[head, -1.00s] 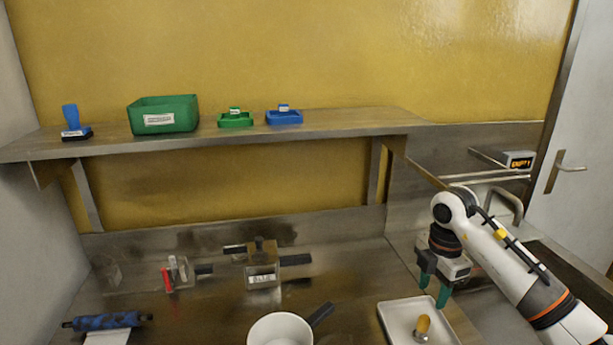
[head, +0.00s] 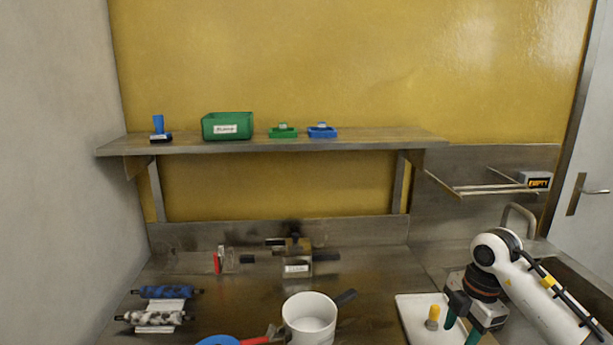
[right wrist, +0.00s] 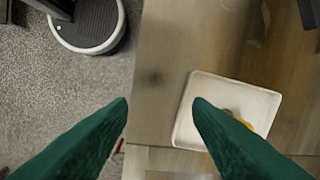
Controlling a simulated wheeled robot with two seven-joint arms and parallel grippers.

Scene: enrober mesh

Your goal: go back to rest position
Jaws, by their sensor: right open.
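My right gripper (head: 462,328) is at the lower right of the head view, with dark green fingers pointing down by the right side of a white tray (head: 408,308). Its fingers are spread with nothing between them, as the right wrist view (right wrist: 160,104) also shows. The tray (right wrist: 240,92) lies below the right finger there. A yellow-handled tool (head: 432,316) stands out in the tray, apart from the fingers; in the right wrist view it is mostly hidden behind the finger. My left gripper is not in view.
A white pot (head: 310,318) with a dark handle stands left of the tray. Two rollers (head: 165,292) lie at the left. A shelf (head: 360,139) holds a green bin (head: 228,126). A faucet (head: 520,212) rises behind my right arm.

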